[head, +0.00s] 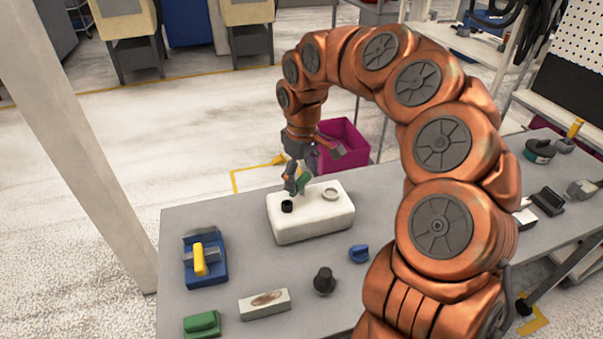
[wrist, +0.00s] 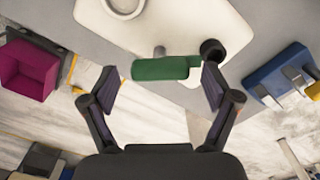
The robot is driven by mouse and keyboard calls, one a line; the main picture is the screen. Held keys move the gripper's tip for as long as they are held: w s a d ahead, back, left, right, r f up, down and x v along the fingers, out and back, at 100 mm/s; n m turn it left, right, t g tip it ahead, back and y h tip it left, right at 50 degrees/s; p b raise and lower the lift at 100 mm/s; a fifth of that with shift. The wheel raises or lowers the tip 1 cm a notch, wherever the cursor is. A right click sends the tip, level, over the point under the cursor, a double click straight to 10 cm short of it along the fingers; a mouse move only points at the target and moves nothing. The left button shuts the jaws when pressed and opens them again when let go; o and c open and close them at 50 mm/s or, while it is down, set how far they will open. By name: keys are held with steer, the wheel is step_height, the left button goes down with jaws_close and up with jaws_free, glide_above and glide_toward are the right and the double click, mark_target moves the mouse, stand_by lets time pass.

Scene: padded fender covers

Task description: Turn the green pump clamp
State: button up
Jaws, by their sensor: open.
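The green pump clamp (head: 304,183) is a small green bar at the rear edge of a white rounded block (head: 312,222) on the grey table. In the wrist view the clamp (wrist: 163,68) lies crosswise ahead of my gripper, beside a short grey post. My gripper (head: 296,178) is over the rear of the block and partly hides the clamp in the head view. In the wrist view my gripper (wrist: 160,86) is open, with one finger on each side. The right fingertip is close to the clamp's right end; I cannot tell whether they touch.
The block also carries a black cap (head: 287,206) and a pale ring (head: 330,194). A blue holder with a yellow handle (head: 200,260), a black knob (head: 325,280), a blue piece (head: 358,253) and a grey block (head: 264,304) stand around it. A magenta bin (head: 345,140) is behind the table.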

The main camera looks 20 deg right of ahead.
steer(key=c, duration=1.1)
steer(key=shift+c, duration=0.2)
